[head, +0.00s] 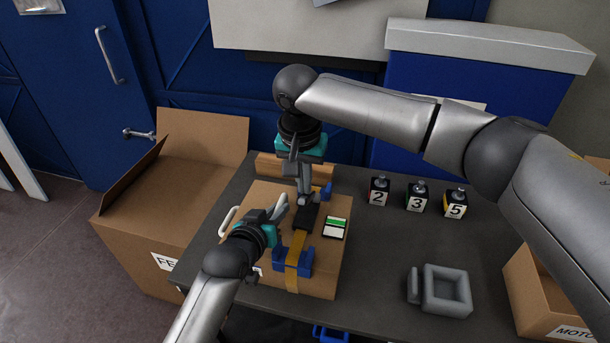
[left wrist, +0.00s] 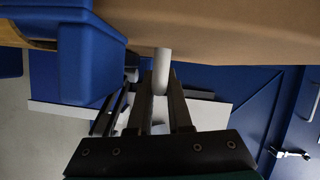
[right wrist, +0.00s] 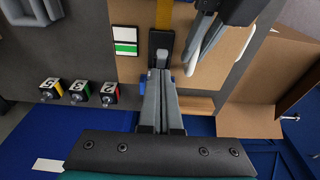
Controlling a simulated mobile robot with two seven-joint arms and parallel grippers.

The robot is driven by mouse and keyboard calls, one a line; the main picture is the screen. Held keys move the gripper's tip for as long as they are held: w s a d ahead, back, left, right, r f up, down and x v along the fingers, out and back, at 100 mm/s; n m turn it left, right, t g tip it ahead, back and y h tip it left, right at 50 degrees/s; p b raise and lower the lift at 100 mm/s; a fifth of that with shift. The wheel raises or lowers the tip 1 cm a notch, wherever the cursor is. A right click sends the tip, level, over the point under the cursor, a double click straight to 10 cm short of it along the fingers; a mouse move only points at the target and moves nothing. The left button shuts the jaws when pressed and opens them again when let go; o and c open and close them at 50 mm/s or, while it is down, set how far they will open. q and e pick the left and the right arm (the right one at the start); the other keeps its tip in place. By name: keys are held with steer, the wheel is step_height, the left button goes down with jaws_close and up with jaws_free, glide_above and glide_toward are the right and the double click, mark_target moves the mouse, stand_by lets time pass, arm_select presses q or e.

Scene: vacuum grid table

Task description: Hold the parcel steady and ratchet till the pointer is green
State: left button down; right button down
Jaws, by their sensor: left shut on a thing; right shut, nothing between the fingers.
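The cardboard parcel (head: 328,275) sits on the grey table with an orange strap (head: 295,250) over it and blue corner pieces (head: 305,262). A black ratchet (head: 307,216) sits on the strap. Beside it is a gauge card (head: 335,228) with green and white bands, also in the right wrist view (right wrist: 125,48); its pointer is too small to read. My left gripper (head: 285,204), low over the parcel, is shut on a pale bar (left wrist: 162,65). My right gripper (head: 304,188) is shut and empty, its tips at the ratchet's far end; contact is unclear.
Numbered blocks 2 (head: 378,192), 3 (head: 416,198) and 5 (head: 455,203) stand right of the parcel. A grey square holder (head: 446,291) lies nearer. An open carton (head: 170,225) is at left, another (head: 540,300) at right. A pale loop handle (head: 227,221) is on the parcel's left.

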mark_target(298, 245)
steer(key=shift+s+a+f+t+h, duration=0.15)
steer(key=shift+s+f+t+h, duration=0.05)
steer(key=shift+s+f+t, duration=0.25)
steer(key=shift+s+a+f+t+h, duration=0.2)
steer(key=shift+s+f+t, duration=0.1)
steer(key=shift+s+t, duration=0.25)
steer(key=shift+s+a+f+t+h, duration=0.15)
steer(key=shift+s+f+t, duration=0.3)
steer(key=shift+f+t, duration=0.05)
steer(key=shift+s+a+f+t+h, duration=0.15)
steer(key=shift+s+f+t, duration=0.3)
steer(key=shift+f+t, duration=0.05)
steer(key=shift+s+a+f, duration=0.1)
steer(key=shift+s+f, duration=0.2)
steer(key=shift+f, duration=0.2)
steer(key=shift+s+a+f, duration=0.1)
steer(key=shift+s+f, duration=0.2)
steer(key=shift+f, duration=0.2)
steer(key=shift+s+f, duration=0.1)
steer(key=shift+f, duration=0.05)
steer(key=v, duration=1.3)
steer(key=shift+r, duration=0.2)
